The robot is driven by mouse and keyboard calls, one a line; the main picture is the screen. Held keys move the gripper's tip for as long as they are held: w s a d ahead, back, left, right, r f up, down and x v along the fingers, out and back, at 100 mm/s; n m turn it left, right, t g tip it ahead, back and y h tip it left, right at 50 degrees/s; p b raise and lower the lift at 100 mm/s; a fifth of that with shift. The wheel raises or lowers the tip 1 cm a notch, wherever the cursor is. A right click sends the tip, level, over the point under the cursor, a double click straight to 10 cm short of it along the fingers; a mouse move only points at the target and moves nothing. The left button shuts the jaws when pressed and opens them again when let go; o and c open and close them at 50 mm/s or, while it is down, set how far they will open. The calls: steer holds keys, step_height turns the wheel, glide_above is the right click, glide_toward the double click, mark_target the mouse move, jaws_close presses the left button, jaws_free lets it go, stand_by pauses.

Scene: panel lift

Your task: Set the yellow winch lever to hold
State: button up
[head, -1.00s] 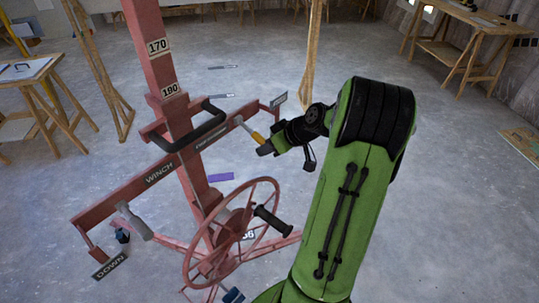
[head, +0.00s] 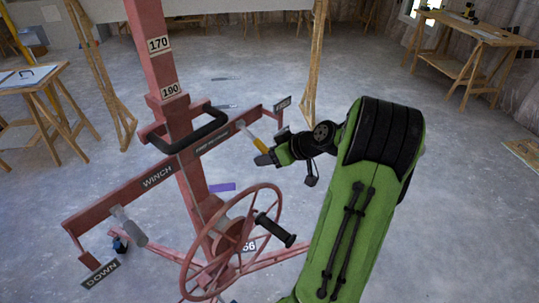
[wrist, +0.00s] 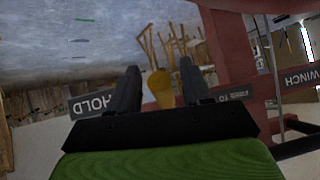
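The yellow winch lever (head: 258,144) sticks out from the right part of the red winch crossbar (head: 215,137) in the head view. My gripper (head: 264,160) is at the lever's yellow handle end. In the wrist view the yellow handle (wrist: 160,86) stands between the two dark fingers of my gripper (wrist: 159,85), with a narrow gap showing on each side. The fingers are apart; contact with the handle is not visible. A HOLD plate (wrist: 94,103) shows upside down left of the fingers. A small plate (head: 283,103), too small to read, sits at the crossbar's right end.
The red post (head: 152,50) carries a black handle (head: 190,135). Below it is a red handwheel (head: 232,240) with a black grip. A grey-handled lever (head: 128,227) and a DOWN plate (head: 100,273) are at the left.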

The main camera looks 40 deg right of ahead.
steer(key=shift+r, duration=0.1)
steer(key=p+v, duration=0.3)
steer(key=v, duration=1.2)
steer(key=shift+s+r+p, duration=0.2)
steer(key=shift+s+p, duration=0.1)
steer(key=shift+d, duration=0.1)
steer(key=w+a+r+g+p, duration=0.1)
steer(key=w+a+r+g, duration=0.15)
steer(key=a, duration=0.75)
steer(key=w+a+r+g, duration=0.1)
steer(key=w+a+g, duration=0.15)
steer(key=a, duration=0.65)
steer(key=s+a+m+h+p, duration=0.1)
steer(key=s+a+h, duration=0.1)
steer(key=s+a, duration=0.8)
steer(key=shift+s+t, duration=0.3)
steer(key=shift+s, duration=0.85)
